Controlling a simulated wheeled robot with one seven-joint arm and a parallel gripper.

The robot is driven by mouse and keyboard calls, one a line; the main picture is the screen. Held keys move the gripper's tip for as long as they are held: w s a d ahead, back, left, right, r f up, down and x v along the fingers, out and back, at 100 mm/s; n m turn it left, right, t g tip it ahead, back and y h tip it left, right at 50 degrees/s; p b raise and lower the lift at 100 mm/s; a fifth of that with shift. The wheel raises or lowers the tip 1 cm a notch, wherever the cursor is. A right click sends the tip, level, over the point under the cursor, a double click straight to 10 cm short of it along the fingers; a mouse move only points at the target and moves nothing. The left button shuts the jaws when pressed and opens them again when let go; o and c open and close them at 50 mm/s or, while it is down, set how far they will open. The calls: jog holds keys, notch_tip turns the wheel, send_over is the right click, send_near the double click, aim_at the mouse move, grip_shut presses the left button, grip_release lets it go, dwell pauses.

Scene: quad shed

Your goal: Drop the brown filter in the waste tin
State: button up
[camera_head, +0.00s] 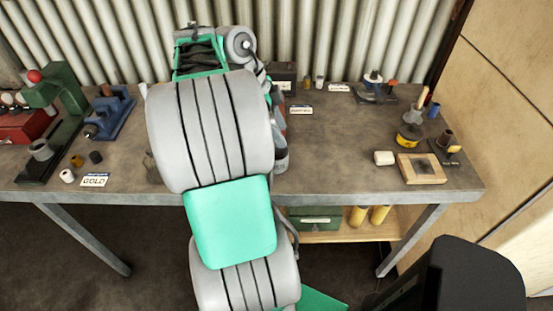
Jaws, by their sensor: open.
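My grey and green arm stands across the middle of the picture and hides part of the bench. My gripper's fingertips cannot be made out behind it. A small brown cylinder (77,160), which may be the brown filter, stands on the left of the bench between a white cylinder (67,175) and a black one (96,157). Another brown cylinder (446,137) stands at the right, on or by a dark stand. I cannot tell which is the filter. No tin is clearly marked as waste; a yellow tin (409,136) stands at the right, and the arm may hide others.
The workbench (335,160) has clear room right of my arm. A green press (57,90), red box (20,126) and blue vise (110,110) stand left. A corrugated wall (330,40) stands behind.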

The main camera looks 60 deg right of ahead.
jog(key=p+v, duration=0.3)
jog(key=v, duration=0.4)
jog(key=shift+r, duration=0.1)
